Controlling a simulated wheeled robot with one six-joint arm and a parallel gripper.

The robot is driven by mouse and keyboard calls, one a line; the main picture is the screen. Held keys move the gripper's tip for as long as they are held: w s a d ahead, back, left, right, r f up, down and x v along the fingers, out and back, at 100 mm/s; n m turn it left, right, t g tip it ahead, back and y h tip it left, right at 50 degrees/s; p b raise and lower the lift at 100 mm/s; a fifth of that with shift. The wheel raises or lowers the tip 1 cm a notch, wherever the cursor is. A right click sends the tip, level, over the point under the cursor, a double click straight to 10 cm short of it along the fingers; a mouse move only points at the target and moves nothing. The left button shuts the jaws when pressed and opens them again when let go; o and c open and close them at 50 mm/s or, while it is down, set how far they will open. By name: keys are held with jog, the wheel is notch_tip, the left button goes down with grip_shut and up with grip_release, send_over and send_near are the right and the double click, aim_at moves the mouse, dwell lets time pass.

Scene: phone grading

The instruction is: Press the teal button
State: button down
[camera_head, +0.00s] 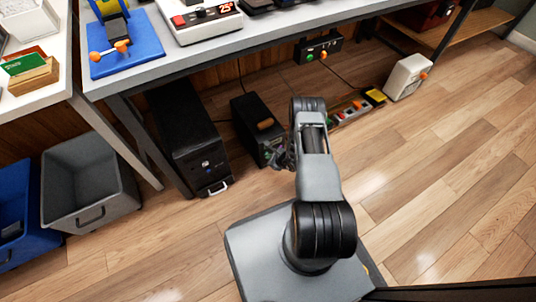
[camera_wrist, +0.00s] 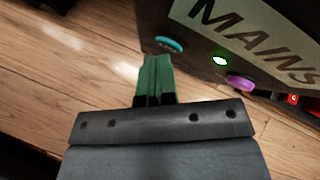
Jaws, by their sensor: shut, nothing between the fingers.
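The teal button (camera_wrist: 170,44) is on the face of a dark box (camera_wrist: 160,14) with a "MAINS" label (camera_wrist: 255,32). A lit green lamp (camera_wrist: 220,61) and a purple button (camera_wrist: 241,82) sit to its right. My gripper (camera_wrist: 157,62) is shut and empty; its green fingers show just below the teal button in the wrist view. I cannot tell whether the fingertips touch the button. In the head view my gripper (camera_head: 279,157) is beside the black box (camera_head: 246,112) under the table, partly hidden by my arm. The buttons cannot be made out there.
A black computer tower (camera_head: 187,130) stands left of the box. A grey bin (camera_head: 88,180) and a blue bin (camera_head: 22,215) are further left. The table edge (camera_head: 240,55) overhangs. Floor at right is clear.

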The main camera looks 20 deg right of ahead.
jog(key=shift+s+d, duration=0.1)
jog(key=shift+s, duration=0.65)
jog(key=shift+s+d+p, duration=0.15)
jog(key=shift+s+p, duration=0.3)
jog(key=shift+s, duration=0.85)
jog(key=shift+s+d+p, duration=0.1)
jog(key=shift+s+p, duration=0.35)
jog(key=shift+s, duration=0.8)
jog(key=shift+r, duration=0.1)
